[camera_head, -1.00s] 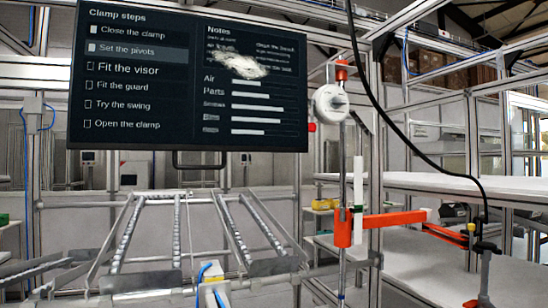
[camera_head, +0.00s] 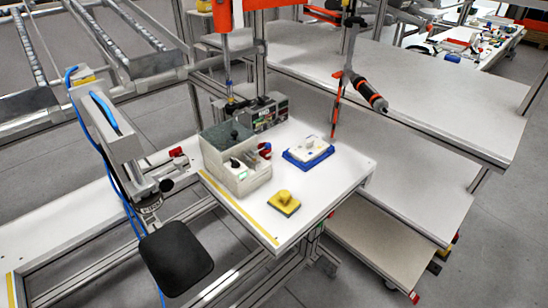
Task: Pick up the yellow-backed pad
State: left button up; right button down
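A small pad with a yellow back and a yellow raised grip (camera_head: 284,201) lies on the white bench top (camera_head: 318,213), towards its front edge. Its underside rim looks dark. It lies apart from the grey box and the blue tray, with bare bench around it. Neither of my grippers shows in the head view.
A grey box fixture (camera_head: 238,172) stands left of the pad. A blue tray with a white part (camera_head: 308,153) lies behind it. A grey device with blue cables (camera_head: 115,135) and a black seat-like thing (camera_head: 175,257) are left. A hanging tool (camera_head: 368,93) is behind.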

aim_at(282, 201)
jog(key=i+l+u, duration=0.2)
jog(key=i+l, duration=0.2)
jog(key=i+l+u, duration=0.2)
jog(key=i+l, duration=0.2)
jog(key=l, duration=0.2)
